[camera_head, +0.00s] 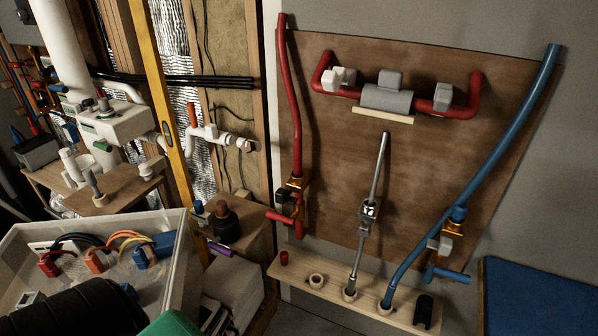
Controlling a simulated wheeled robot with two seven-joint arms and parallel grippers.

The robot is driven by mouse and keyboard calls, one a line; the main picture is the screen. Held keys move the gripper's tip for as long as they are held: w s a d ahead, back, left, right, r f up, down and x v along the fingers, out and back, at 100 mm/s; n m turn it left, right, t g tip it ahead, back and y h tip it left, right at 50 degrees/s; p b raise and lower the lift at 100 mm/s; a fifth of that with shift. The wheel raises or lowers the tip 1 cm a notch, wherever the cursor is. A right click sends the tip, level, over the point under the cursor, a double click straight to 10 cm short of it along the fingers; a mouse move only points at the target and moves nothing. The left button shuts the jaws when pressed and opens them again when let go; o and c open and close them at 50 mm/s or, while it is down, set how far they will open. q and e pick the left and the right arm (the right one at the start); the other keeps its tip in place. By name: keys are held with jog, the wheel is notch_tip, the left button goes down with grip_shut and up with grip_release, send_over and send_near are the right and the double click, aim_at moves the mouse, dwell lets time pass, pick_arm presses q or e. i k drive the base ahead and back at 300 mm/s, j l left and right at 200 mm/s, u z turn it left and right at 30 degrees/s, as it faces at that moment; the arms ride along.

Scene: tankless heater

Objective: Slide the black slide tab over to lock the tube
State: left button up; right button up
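A brown wooden board holds a red tube (291,100) on its left, a shiny metal tube (381,160) in the middle and a blue tube (505,140) on its right. A light wooden strip (322,298) runs below the board, and the lower ends of the metal and blue tubes meet it. A black elongated piece (424,311) sits upright at the strip's right end. It may be the black slide tab, but I cannot tell. Valve-like fittings sit on the red tube (292,195) and blue tube (444,238). Neither gripper is in view.
A red pipe loop with a grey cylinder (387,98) hangs at the board's top. An open grey box (180,270) with coloured wires, a black ribbed object (75,312) and a green object (178,324) fill the lower left. A blue panel (540,295) is at lower right.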

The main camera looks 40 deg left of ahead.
aim_at(282, 196)
jog(key=u, duration=1.3)
